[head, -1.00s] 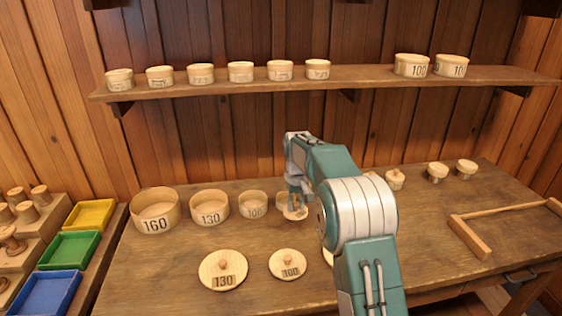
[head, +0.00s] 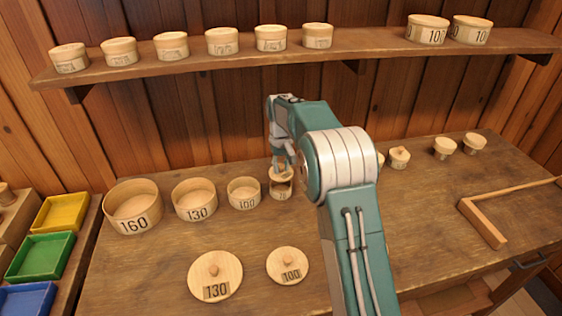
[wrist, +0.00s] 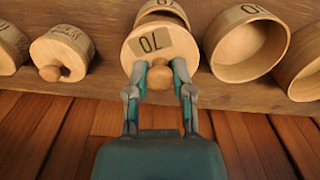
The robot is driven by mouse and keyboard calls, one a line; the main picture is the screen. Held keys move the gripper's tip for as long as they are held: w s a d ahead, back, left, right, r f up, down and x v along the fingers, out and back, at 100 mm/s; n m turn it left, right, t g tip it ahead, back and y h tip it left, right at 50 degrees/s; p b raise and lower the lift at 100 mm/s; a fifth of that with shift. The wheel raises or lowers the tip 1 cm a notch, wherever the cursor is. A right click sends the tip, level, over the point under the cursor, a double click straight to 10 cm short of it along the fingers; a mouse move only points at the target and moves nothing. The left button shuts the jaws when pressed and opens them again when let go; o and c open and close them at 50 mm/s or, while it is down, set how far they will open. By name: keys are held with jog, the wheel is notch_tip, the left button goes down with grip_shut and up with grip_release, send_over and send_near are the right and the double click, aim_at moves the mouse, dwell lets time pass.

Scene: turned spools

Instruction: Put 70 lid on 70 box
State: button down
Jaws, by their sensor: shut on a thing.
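My gripper (head: 282,167) is shut on the knob of the pale wooden 70 lid (head: 279,176). In the wrist view, the fingers (wrist: 160,76) pinch that knob, and the lid (wrist: 148,40) shows its label 70. The 70 box (head: 281,192) stands on the bench right of the 100 box, directly below the lid in the head view. In the wrist view, the 70 box (wrist: 160,8) is partly hidden behind the lid, and its rim shows past the lid's edge. I cannot tell whether lid and box touch.
The open 100 box (head: 244,194), 130 box (head: 194,201) and 160 box (head: 133,209) stand to the left. The 130 lid (head: 215,276) and 100 lid (head: 288,266) lie in front. Small knobbed boxes (head: 399,158) stand right. A shelf (head: 370,45) with closed boxes runs above.

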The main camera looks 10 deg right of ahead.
aim_at(281, 174)
jog(key=shift+a+f, duration=0.25)
jog(key=shift+f, duration=0.7)
jog(key=shift+d+f, duration=0.2)
jog(key=shift+f, duration=0.5)
jog(key=shift+f, duration=0.1)
dwell(0.4)
jog(key=shift+c, duration=2.1)
grip_release()
jog(key=o, duration=0.4)
jog(key=shift+r, duration=0.85)
